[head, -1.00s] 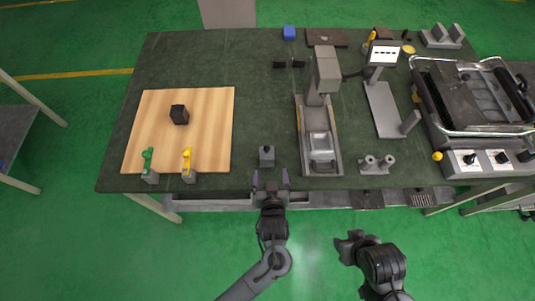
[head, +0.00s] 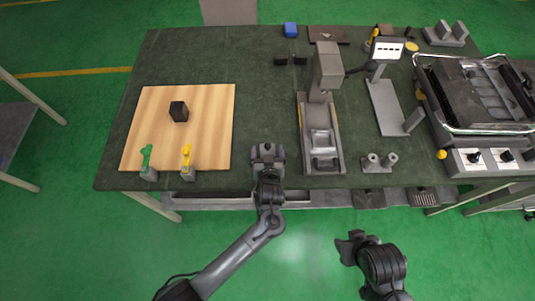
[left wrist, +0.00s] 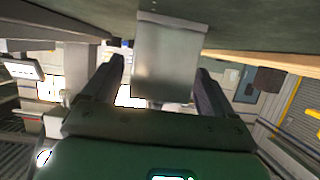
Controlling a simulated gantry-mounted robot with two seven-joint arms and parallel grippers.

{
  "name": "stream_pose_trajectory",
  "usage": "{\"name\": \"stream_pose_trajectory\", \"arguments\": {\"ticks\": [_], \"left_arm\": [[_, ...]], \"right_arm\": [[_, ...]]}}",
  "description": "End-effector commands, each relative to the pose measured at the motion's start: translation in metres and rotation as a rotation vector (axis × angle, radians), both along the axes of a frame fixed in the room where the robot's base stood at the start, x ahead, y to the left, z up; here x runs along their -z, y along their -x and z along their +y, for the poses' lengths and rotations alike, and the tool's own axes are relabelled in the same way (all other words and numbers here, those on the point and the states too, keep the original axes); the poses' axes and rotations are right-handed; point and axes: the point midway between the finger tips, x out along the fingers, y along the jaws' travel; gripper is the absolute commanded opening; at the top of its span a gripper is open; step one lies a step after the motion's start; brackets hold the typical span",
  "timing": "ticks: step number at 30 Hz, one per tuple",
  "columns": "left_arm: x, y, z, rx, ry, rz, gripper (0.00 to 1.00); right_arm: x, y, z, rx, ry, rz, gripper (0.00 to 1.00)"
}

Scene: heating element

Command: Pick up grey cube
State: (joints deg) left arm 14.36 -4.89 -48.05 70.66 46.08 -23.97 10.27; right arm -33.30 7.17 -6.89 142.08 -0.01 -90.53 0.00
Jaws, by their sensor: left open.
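The grey cube (head: 267,149) stands near the front edge of the dark green table (head: 262,105), right of the wooden board. My left gripper (head: 267,151) is open, with one finger on each side of the cube; its arm partly hides the cube. In the left wrist view the cube (left wrist: 168,60) fills the gap between the two open fingers (left wrist: 158,85), with a gap visible beside each finger. I cannot tell whether either touches it. My right gripper (head: 350,242) is in front of the table over the floor, apart from the cube, its jaw opening unclear.
A wooden board (head: 205,120) on the left bears a black block (head: 179,111), with green (head: 146,157) and yellow (head: 186,157) handled parts at its front. A grey press (head: 321,130) stands just right of the cube. The table between board and press is mostly clear.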

Motion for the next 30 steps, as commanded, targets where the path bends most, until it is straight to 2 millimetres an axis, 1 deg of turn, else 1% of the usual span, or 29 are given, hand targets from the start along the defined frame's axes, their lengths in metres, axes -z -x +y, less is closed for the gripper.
{"name": "stream_pose_trajectory", "arguments": {"ticks": [3,9,11,21,24,30], "left_arm": [[0.0014,-0.0043,-0.0001,0.001,0.001,0.0,0.86],[0.0014,-0.0042,0.0,0.001,0.001,0.0,0.86],[0.0014,-0.0041,0.0,0.001,0.001,0.0,0.77],[0.0015,-0.0039,0.0,0.001,0.001,0.001,0.25],[0.0015,-0.0038,0.0,0.001,0.001,0.001,0.11],[-0.0004,-0.0045,-0.0004,0.0,0.002,-0.003,0.11]], "right_arm": [[0.0011,-0.0001,0.0004,0.002,-0.002,0.0,0.42],[0.0007,-0.0002,0.0012,0.004,-0.005,0.0,0.42],[0.0006,-0.0002,0.0015,0.004,-0.007,0.0,0.42],[0.0005,-0.0003,0.0021,0.006,-0.008,-0.001,0.42],[0.0005,-0.0004,0.002,0.006,-0.008,-0.001,0.42],[0.0002,-0.0004,0.0014,0.004,-0.006,-0.001,0.42]]}}
